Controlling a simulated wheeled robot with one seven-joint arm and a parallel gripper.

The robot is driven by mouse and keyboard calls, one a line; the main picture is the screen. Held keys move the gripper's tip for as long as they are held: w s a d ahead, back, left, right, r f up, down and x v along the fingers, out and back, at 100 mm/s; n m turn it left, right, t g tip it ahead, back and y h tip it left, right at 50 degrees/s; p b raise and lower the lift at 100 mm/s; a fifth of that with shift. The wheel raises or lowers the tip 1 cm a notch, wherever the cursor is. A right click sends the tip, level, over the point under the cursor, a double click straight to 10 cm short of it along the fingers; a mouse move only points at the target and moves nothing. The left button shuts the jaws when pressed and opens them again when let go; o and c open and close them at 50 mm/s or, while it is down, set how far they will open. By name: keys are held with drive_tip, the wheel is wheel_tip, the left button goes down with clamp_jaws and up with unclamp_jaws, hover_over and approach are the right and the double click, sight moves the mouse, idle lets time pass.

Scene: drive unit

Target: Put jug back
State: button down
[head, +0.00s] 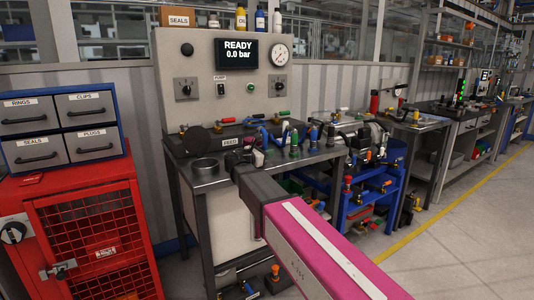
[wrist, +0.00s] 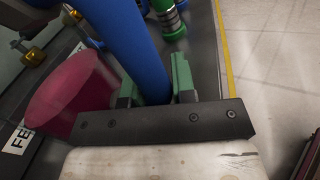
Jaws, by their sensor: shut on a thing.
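In the wrist view my gripper (wrist: 153,72) has its two green fingers on either side of a thick blue cylindrical part (wrist: 130,45). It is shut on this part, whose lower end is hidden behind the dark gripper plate. A maroon rounded body (wrist: 70,95) lies just left of the fingers; I cannot tell whether it joins the blue part. I cannot pick out a whole jug for certain. In the head view my arm reaches to the bench (head: 215,180), and the gripper end is small and dark among the bench items, so its grip does not show there.
A READY panel (head: 238,53) stands behind. A red cabinet (head: 85,235) is left; a blue rack (head: 375,195) is right. The right floor is clear.

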drive_tip(key=shift+f, duration=0.25)
drive_tip(key=shift+s+f, duration=0.1)
drive_tip(key=shift+f, duration=0.3)
drive_tip(key=c, duration=0.9)
unclamp_jaws()
drive_tip(key=shift+d+f, duration=0.1)
drive_tip(key=shift+s, duration=0.1)
drive_tip(key=shift+r, duration=0.55)
drive_tip(key=v, duration=1.2)
drive_tip(key=shift+r, duration=0.25)
